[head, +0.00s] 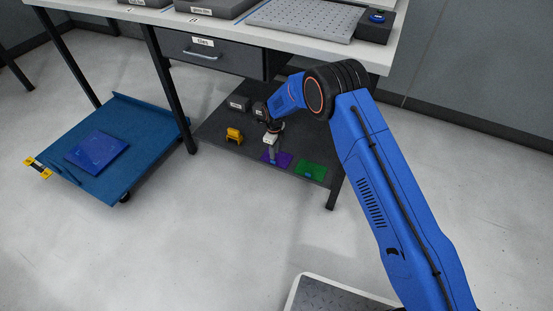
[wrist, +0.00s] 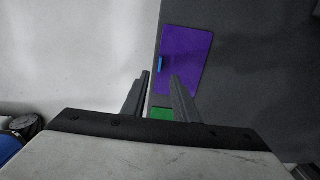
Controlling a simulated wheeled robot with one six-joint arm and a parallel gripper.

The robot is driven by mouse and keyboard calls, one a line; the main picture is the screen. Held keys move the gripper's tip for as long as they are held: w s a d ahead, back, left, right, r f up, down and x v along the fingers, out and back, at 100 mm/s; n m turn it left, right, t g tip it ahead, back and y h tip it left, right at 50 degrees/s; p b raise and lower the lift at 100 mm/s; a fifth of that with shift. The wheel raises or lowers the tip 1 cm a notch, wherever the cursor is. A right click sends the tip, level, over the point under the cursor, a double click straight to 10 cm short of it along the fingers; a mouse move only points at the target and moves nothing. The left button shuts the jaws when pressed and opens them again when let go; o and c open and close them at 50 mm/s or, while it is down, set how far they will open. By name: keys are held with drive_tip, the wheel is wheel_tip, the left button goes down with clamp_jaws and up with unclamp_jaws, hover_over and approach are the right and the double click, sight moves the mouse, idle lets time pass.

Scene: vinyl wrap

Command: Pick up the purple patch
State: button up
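The purple patch (head: 283,159) lies flat on the dark lower shelf (head: 222,133) under the workbench, next to a green patch (head: 311,170). In the wrist view the purple patch (wrist: 190,58) is ahead of the fingers, with a small blue piece (wrist: 161,63) at its left edge. My gripper (wrist: 160,82) is open and empty, its two fingers apart. The right fingertip overlaps the lower part of the purple patch in this view; I cannot tell the height between them. In the head view my gripper (head: 272,150) is over the shelf beside the purple patch.
A yellow object (head: 234,135) and small dark boxes (head: 239,103) sit on the shelf. The workbench top (head: 120,12) and drawer (head: 205,50) are above, with table legs around. A blue cart (head: 105,185) with a blue sheet (head: 97,148) stands left. Open floor lies in front.

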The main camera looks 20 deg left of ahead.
sight(277, 156)
wheel_tip(277, 156, down, 6)
drive_tip(key=shift+r, duration=0.1)
clamp_jaws()
